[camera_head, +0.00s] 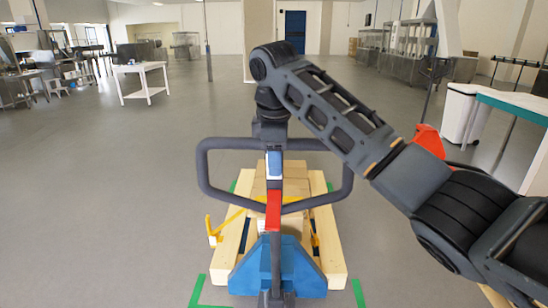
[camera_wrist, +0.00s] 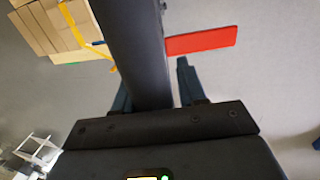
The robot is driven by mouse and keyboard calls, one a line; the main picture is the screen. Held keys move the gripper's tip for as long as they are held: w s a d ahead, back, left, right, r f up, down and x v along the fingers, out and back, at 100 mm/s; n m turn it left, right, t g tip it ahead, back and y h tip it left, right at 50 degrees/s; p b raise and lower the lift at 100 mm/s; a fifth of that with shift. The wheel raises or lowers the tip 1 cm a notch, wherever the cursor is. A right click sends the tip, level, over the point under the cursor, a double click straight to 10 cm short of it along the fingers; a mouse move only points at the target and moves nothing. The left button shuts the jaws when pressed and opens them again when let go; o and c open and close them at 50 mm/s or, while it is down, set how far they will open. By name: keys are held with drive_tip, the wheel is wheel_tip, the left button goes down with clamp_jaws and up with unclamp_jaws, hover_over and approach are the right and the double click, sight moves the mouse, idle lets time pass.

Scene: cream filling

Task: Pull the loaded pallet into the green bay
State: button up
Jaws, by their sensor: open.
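A wooden pallet (camera_head: 332,262) with cardboard boxes (camera_head: 262,187) and yellow straps stands on the floor ahead. The blue pallet jack (camera_head: 300,272) is at its near end, with a dark loop handle (camera_head: 203,173) and a red part (camera_head: 273,212) on its upright. Green floor marks (camera_head: 197,292) show at the pallet's near and far corners. My gripper (camera_head: 271,134) is at the middle of the handle's top bar. In the wrist view my open gripper (camera_wrist: 152,75) has a finger on each side of a dark bar. Contact cannot be told.
A white table (camera_head: 142,70) stands at the back left, and steel equipment lines both sides. A white bin (camera_head: 461,112) and a counter are at the right. A thin dark post (camera_head: 208,45) stands behind. Grey floor is clear left of the pallet.

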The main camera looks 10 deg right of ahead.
drive_tip(key=o, duration=0.4)
drive_tip(key=shift+a, duration=0.1)
